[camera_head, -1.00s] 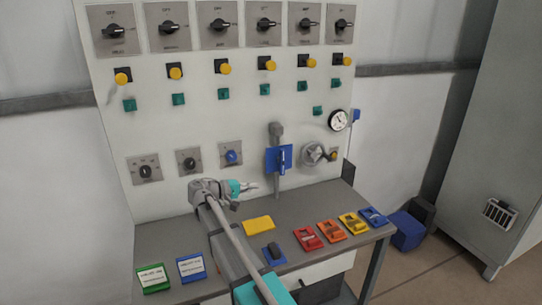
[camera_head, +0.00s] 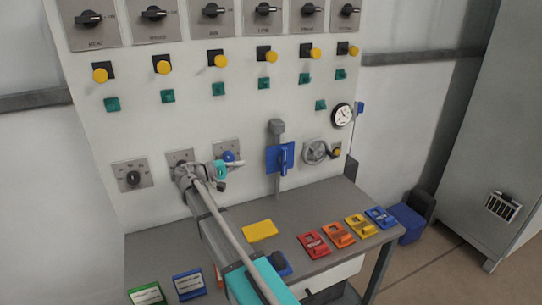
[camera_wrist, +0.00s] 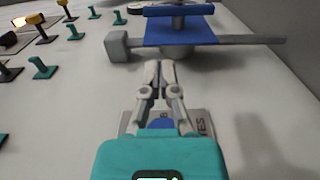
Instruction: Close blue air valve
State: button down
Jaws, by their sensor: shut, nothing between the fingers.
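The blue air valve (camera_head: 280,160) is a blue plate with a blue lever handle on a grey vertical pipe, on the right part of the panel. Its handle stands upright, in line with the pipe. In the wrist view the blue plate (camera_wrist: 180,33) lies ahead of the fingertips at the top, with its blue handle (camera_wrist: 180,10) along the pipe. My gripper (camera_head: 240,163) is left of the valve and apart from it, in front of a blue knob (camera_head: 228,156). In the wrist view the gripper (camera_wrist: 160,66) is shut and empty, its fingers pointing at the valve.
A crank wheel (camera_head: 318,152) and a round gauge (camera_head: 341,115) are right of the valve. Rotary switches and yellow and green buttons fill the panel above. The desk below (camera_head: 208,272) carries several coloured boxes and a yellow block (camera_head: 260,230).

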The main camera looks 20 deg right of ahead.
aim_at(284, 162)
dwell(0.4)
jog(key=d, duration=1.3)
jog(key=shift+d, duration=0.3)
jog(key=shift+w, duration=0.1)
jog(key=shift+d+r, duration=0.1)
jog(key=shift+d, duration=0.05)
